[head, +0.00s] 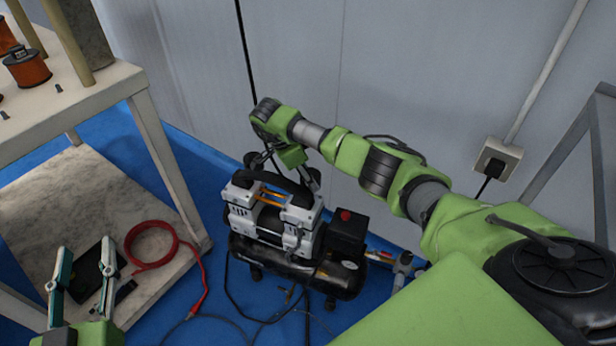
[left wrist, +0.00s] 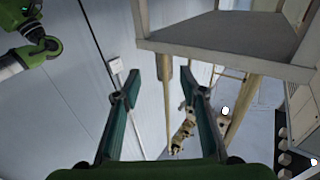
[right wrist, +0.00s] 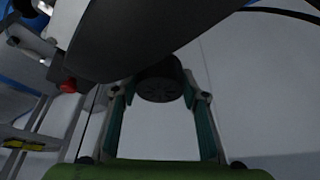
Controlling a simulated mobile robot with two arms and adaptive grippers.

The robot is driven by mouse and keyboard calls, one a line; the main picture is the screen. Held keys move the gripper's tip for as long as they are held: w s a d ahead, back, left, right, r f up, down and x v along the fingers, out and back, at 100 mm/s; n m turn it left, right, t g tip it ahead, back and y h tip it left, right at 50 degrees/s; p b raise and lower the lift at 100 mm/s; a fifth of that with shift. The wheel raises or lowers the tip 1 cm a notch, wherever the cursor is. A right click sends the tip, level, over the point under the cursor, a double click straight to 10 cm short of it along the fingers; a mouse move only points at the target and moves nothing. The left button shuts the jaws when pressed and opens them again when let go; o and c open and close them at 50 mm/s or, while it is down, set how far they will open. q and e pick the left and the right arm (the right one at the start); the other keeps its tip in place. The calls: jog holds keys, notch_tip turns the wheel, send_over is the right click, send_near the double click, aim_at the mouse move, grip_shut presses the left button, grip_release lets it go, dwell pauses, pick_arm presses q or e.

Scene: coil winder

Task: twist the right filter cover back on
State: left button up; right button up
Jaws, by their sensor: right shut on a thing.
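The air compressor (head: 270,220) stands on the blue floor, with two silver cylinder heads, a black carry handle (head: 275,182) and a black tank. My right gripper (head: 274,161) reaches in behind the handle, partly hidden by it. In the right wrist view its fingers (right wrist: 158,96) are shut on a round black filter cover (right wrist: 160,88). Whether the cover is seated on the compressor cannot be told. Dark round parts show on both sides of the gripper in the head view. My left gripper (head: 85,247) is open and empty, far to the left.
A table (head: 90,95) with a lower shelf stands at the left; a red hose coil (head: 150,245) lies on that shelf. The wall is close behind the compressor. A red button (head: 345,214) tops its black box. Cables lie on the floor in front.

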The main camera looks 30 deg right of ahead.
jog(key=o, duration=0.9)
jog(key=shift+c, duration=0.2)
pick_arm(q)
jog(key=shift+d+r+t, duration=0.15)
jog(key=shift+r+t, duration=0.15)
jog(key=shift+r, duration=0.05)
pick_arm(e)
jog(key=o, duration=0.3)
jog(key=shift+f, duration=0.15)
jog(key=shift+o, duration=0.2)
pick_arm(q)
jog(key=shift+r, duration=0.1)
pick_arm(e)
jog(key=v, duration=1.2)
jog(key=shift+d, duration=0.15)
